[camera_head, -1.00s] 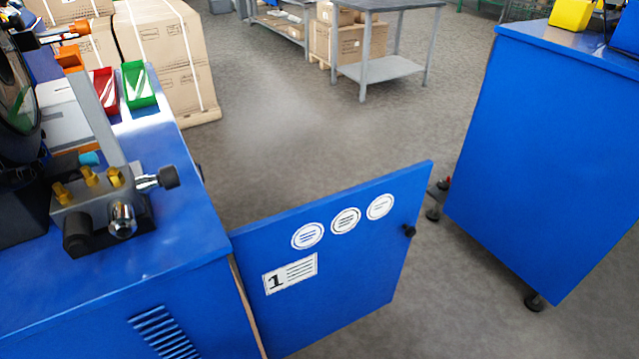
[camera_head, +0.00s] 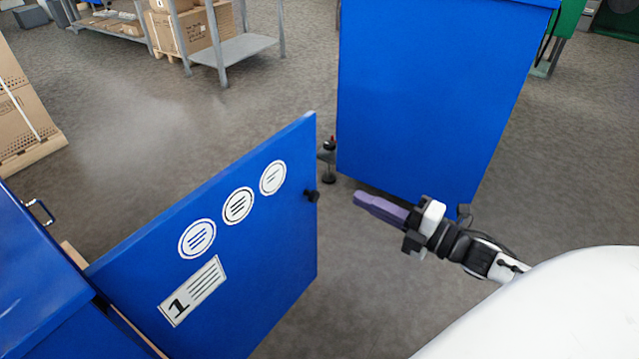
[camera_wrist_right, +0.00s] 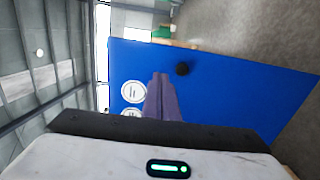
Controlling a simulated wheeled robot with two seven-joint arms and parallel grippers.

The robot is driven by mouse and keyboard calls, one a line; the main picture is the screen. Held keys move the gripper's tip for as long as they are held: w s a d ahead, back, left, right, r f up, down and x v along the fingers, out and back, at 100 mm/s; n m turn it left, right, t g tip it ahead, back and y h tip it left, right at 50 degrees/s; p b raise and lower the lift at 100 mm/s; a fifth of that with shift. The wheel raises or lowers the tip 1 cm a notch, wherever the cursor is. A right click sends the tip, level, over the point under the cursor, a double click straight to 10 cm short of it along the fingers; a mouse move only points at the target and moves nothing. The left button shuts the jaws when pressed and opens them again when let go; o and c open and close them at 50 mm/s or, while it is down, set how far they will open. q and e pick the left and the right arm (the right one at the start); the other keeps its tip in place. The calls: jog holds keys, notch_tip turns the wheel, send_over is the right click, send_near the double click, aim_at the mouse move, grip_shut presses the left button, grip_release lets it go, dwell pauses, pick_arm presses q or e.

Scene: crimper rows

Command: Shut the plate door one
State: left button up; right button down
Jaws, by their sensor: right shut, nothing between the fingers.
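The plate door one (camera_head: 245,265) is a blue panel with a "1" label, three round white stickers and a black knob (camera_head: 311,195) near its free edge. It stands swung open from the blue cabinet (camera_head: 35,275) at the left. My right gripper (camera_head: 358,199) is shut and empty, with purple fingers pointing left toward the knob side, apart from the door in the head view. In the right wrist view the door (camera_wrist_right: 225,95) fills much of the picture, with the knob (camera_wrist_right: 182,69) just right of the fingertips (camera_wrist_right: 160,76). My left gripper is not in view.
Cardboard boxes (camera_head: 22,115) are at the left. A grey shelf table (camera_head: 235,50) is at the back. Open floor lies behind the door.

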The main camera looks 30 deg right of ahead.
aim_at(307, 173)
jog(key=b+x, duration=0.2)
jog(key=x, duration=1)
jog(key=shift+w+f, duration=0.1)
jog(key=shift+w, duration=0.1)
jog(key=shift+w, duration=0.1)
